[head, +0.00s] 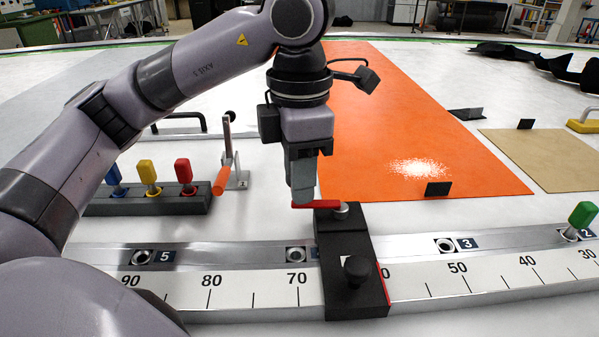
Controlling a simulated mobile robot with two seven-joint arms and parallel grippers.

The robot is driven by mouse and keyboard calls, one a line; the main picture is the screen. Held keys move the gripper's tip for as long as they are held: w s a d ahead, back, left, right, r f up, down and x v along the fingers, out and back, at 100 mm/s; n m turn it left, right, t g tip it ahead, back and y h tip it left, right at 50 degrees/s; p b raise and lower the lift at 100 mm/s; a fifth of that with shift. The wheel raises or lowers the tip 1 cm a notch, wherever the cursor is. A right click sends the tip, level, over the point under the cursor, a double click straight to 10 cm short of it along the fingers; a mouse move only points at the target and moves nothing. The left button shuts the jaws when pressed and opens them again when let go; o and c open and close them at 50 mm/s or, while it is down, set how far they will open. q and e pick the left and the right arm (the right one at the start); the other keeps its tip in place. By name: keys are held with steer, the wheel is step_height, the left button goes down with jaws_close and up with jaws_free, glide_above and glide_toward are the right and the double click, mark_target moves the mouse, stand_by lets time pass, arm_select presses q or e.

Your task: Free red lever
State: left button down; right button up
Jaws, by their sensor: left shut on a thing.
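The red lever (322,205) sits on top of a black clamp block (346,245) and points left from a round metal pivot. The block straddles the metal scale rail (210,285) between the 70 and 50 marks, and has a black knob on its front. My left gripper (303,198) points down from above and is shut on the left end of the red lever. Its fingers hide part of that end. My right gripper is not in view.
A black holder (150,202) with blue, yellow and red pegs stands at left, beside an orange-handled toggle clamp (220,178). A green peg (582,216) stands in the rail at right. An orange sheet (400,130) lies flat behind the block.

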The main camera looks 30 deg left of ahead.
arm_select(q)
steer(key=c, duration=0.9)
jaws_free()
steer(key=shift+c, duration=0.2)
steer(key=shift+r, duration=0.1)
steer(key=shift+r+p, duration=1.1)
steer(key=shift+r, duration=2.45)
